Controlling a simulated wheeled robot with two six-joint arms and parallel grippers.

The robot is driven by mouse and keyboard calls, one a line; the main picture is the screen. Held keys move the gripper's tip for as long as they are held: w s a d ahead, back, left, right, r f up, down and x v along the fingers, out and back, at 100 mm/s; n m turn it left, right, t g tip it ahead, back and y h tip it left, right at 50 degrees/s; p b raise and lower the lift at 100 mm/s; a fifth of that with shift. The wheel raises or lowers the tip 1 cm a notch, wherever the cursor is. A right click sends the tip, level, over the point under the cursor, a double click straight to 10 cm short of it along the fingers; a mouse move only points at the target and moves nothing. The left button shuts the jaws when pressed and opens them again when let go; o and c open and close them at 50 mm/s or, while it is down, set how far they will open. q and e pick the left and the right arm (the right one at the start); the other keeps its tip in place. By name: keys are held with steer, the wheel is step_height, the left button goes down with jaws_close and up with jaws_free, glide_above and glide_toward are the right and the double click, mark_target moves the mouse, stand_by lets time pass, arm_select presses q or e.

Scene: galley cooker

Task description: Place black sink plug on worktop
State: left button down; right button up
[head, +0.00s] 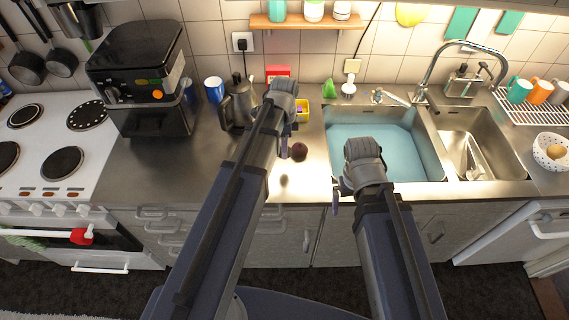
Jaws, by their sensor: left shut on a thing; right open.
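My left gripper (291,149) is over the steel worktop (205,157), left of the filled basin, and is shut. A small, dark, round thing (299,153) shows at its fingertips. It looks brownish and fits the black sink plug, but it is too small to be sure. I cannot tell whether it touches the worktop. My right gripper (341,190) is open at the front edge, by the near left corner of the left basin (437,157). Its own wrist partly hides it.
The left basin holds bluish water; the right basin (507,157) holds a pale object. A metal kettle (237,108), blue cup (214,89) and black air fryer (140,75) stand to the left. A yellow container (302,110) stands behind my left gripper. Bare worktop lies left of it.

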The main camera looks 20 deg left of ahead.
arm_select(q)
steer(key=shift+f+b, duration=0.9)
steer(key=shift+f, duration=0.6)
arm_select(e)
steer(key=shift+f, duration=1.5)
arm_select(q)
steer(key=shift+f, duration=0.15)
arm_select(e)
steer(key=shift+f, duration=0.1)
arm_select(q)
step_height(320, 180, down, 3)
steer(key=b, duration=0.3)
steer(key=shift+f+b, duration=0.2)
steer(key=shift+b, duration=0.15)
arm_select(e)
step_height(320, 180, down, 4)
steer(key=shift+r, duration=0.25)
arm_select(q)
steer(key=shift+f, duration=0.2)
steer(key=shift+c, duration=0.9)
jaws_free()
arm_select(e)
steer(key=shift+f, duration=0.1)
arm_select(q)
steer(key=shift+r, duration=0.2)
